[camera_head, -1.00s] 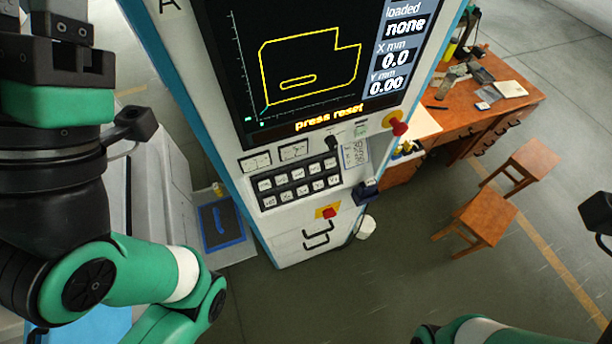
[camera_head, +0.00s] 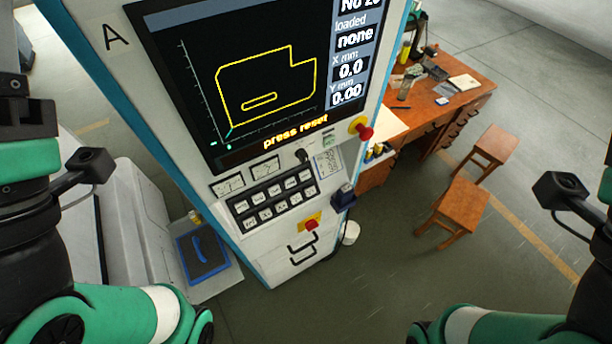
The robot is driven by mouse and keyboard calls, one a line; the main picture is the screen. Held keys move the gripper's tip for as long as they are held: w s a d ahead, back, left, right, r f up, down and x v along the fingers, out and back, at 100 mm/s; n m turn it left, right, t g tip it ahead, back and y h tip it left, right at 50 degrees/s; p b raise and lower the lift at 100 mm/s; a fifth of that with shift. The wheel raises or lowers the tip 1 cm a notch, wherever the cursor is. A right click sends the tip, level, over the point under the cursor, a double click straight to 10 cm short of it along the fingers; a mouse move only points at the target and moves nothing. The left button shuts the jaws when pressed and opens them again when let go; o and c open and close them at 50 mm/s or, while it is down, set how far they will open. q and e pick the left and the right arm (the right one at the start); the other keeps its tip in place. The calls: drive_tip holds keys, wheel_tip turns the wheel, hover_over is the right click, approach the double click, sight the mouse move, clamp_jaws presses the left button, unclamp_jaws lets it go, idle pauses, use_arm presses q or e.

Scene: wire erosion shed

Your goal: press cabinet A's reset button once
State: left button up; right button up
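Cabinet A (camera_head: 115,38) is a tall white and blue machine, marked "A", leaning across the view. Its dark screen (camera_head: 200,70) shows a yellow outline and the words "press reset". Below are a black keypad (camera_head: 272,200), a small green-marked control (camera_head: 328,141), a red mushroom button on a yellow collar (camera_head: 363,131) and a red button on a yellow plate (camera_head: 311,225). I cannot read which control is reset. My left gripper (camera_head: 14,100) is partly in view at the left edge, apart from the cabinet; its fingertips are cut off. My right gripper is out of frame; only its arm shows.
A wooden desk (camera_head: 455,104) with tools and papers stands behind the cabinet at right. Two wooden stools (camera_head: 455,207) stand before it. A dark blue box (camera_head: 343,197) juts from the cabinet's right side. A blue-edged tray (camera_head: 203,252) lies left of it. Floor at right is open.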

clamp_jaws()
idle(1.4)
